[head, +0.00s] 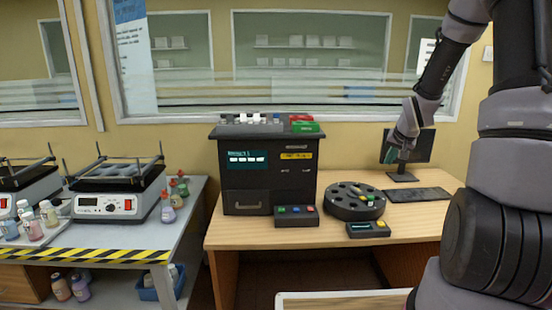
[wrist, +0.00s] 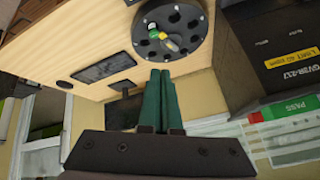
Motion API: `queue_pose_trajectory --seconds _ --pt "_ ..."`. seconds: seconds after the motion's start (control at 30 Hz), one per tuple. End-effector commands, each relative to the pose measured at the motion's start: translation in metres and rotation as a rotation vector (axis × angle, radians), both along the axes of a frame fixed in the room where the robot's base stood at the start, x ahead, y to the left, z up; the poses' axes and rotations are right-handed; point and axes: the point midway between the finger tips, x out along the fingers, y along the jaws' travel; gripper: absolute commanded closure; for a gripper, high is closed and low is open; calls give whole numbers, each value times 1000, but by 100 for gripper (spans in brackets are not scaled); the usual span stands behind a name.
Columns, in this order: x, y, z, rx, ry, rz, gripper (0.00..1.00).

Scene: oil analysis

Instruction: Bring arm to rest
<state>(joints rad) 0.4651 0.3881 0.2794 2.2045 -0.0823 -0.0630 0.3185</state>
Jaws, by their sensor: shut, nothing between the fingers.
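My arm comes in from the right of the head view, raised and bent, with its lower links in the foreground. My gripper (head: 393,155) hangs in the air over the right part of the wooden desk (head: 345,246), in front of the monitor. In the wrist view its two green fingers (wrist: 158,100) lie close together, shut with nothing held. They are apart from the round black carousel (head: 355,201), which shows at the top of the wrist view (wrist: 172,35). A vial with a green and a yellow part sits in the carousel there.
A black analyser (head: 268,172) stands left of the carousel, with a small button box (head: 296,215) before it. The monitor (head: 418,147) and keyboard (head: 417,194) are at the right. A control box (head: 368,229) is near the front edge. A shaker (head: 115,190) stands on the left bench.

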Motion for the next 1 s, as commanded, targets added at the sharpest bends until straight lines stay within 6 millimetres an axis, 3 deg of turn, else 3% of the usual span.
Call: queue_pose_trajectory --seconds 0.03,0.2,0.5,0.8,1.0 --pt "-9 8 26 -21 -3 7 100" --pt "-53 34 94 -55 14 14 100" --pt "-156 84 184 -26 16 31 100" --pt "-267 128 229 90 3 92 100" --pt "-304 140 235 142 2 126 100"
